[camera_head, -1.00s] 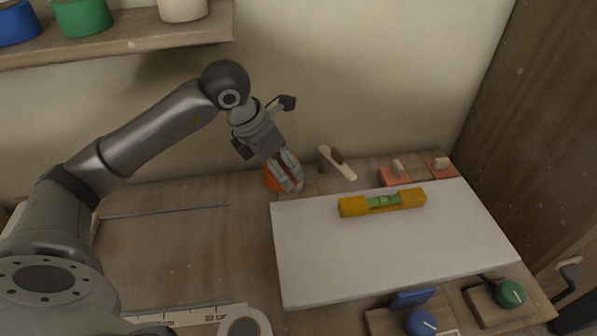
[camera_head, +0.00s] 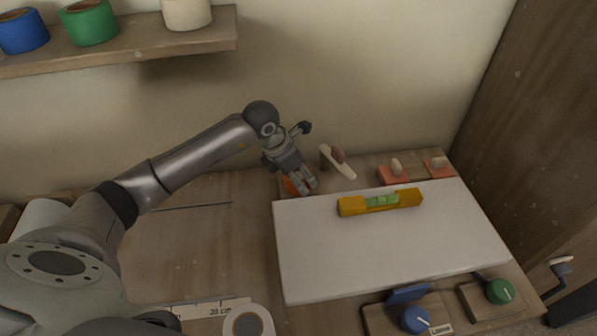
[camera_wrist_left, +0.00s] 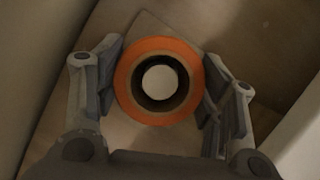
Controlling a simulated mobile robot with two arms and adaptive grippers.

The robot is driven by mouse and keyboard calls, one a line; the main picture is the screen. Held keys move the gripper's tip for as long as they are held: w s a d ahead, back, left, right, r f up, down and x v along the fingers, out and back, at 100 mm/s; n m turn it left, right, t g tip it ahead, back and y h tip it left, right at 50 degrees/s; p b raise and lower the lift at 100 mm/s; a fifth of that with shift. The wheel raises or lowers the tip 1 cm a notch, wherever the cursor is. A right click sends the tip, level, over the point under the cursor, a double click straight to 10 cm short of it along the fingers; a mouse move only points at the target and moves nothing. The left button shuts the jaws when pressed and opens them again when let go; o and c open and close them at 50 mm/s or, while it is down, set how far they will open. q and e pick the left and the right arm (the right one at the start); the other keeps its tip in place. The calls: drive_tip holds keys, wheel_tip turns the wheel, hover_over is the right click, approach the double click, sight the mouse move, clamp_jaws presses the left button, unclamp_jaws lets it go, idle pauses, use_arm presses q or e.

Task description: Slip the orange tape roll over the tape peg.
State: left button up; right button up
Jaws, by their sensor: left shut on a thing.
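The orange tape roll (camera_head: 290,187) is at the back of the bench, partly hidden behind my left gripper (camera_head: 307,188). In the left wrist view the roll (camera_wrist_left: 129,85) sits between the two fingers of my left gripper (camera_wrist_left: 161,100), which is shut on it. The pale round top of the tape peg (camera_wrist_left: 159,82) shows inside the roll's dark hole, roughly centred. I cannot tell how far down the peg the roll is. In the head view the peg is hidden. My right gripper is not in view.
A white board (camera_head: 390,250) lies just right of the gripper, with a yellow spirit level (camera_head: 380,202) on it. A shelf (camera_head: 130,42) with blue, green and cream rolls hangs at upper left.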

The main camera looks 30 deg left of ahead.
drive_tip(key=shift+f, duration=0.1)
use_arm(q)
drive_tip(key=shift+f, duration=0.2)
drive_tip(key=o, duration=1)
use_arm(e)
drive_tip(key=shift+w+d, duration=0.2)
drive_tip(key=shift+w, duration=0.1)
use_arm(q)
drive_tip(key=shift+r, duration=0.2)
drive_tip(key=shift+r, duration=0.25)
drive_tip(key=b+v, duration=0.1)
drive_tip(key=v, duration=1)
drive_tip(key=shift+s+a+r+b, duration=0.1)
drive_tip(key=shift+s+r+b, duration=0.1)
drive_tip(key=shift+r+b, duration=0.1)
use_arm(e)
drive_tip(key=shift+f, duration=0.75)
use_arm(q)
drive_tip(key=shift+f, duration=0.1)
